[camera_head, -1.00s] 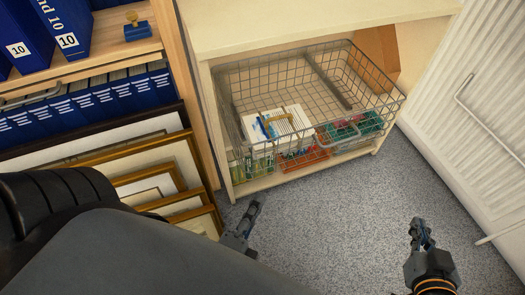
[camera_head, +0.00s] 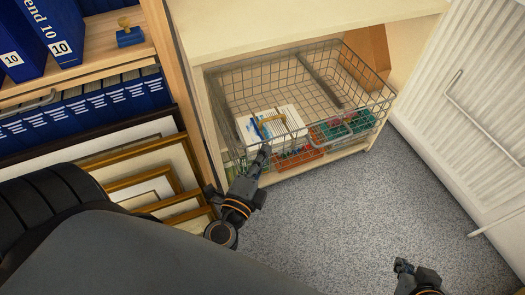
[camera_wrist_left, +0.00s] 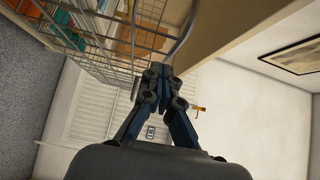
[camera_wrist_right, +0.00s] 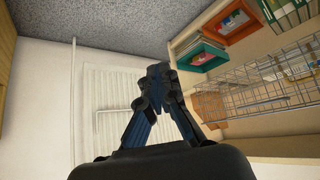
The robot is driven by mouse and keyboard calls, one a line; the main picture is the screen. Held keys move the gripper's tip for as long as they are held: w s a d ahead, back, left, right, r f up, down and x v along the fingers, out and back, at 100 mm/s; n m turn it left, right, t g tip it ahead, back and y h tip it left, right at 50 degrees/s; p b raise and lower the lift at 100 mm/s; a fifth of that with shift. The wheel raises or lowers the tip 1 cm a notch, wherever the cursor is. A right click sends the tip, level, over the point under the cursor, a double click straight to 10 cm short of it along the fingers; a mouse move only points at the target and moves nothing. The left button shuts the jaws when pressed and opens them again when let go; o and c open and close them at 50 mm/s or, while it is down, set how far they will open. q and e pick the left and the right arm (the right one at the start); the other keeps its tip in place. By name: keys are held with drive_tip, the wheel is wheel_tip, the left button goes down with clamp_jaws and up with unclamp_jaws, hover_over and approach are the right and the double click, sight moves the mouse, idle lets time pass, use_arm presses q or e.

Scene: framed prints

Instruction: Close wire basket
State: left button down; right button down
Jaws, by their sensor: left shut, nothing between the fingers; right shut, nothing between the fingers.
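The wire basket (camera_head: 359,112) sits in the wooden shelf unit at the centre of the head view, pulled out past the shelf's front. In the left wrist view the basket (camera_wrist_left: 80,38) is at upper left, close to the shut fingers (camera_wrist_left: 158,72). My right gripper (camera_head: 401,266) is shut and empty, low over the floor, away from the basket (camera_wrist_right: 265,85).
The shelf top (camera_head: 290,22) overhangs the basket's back. A radiator (camera_head: 475,120) stands at right. Framed prints (camera_head: 140,165) lean at left below blue binders (camera_head: 100,105). The grey carpet (camera_head: 330,225) before the basket is clear.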

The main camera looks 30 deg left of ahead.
use_arm(q)
drive_tip(key=shift+w+a, duration=0.1)
drive_tip(key=shift+a, duration=0.05)
use_arm(e)
drive_tip(key=shift+s+f, duration=0.1)
use_arm(q)
drive_tip(key=w+a, duration=1)
drive_tip(key=a, duration=0.3)
drive_tip(key=shift+a+r, duration=0.2)
use_arm(e)
drive_tip(key=shift+s+d+f+g, duration=0.1)
drive_tip(key=shift+s+d+g, duration=0.2)
drive_tip(key=shift+s, duration=0.1)
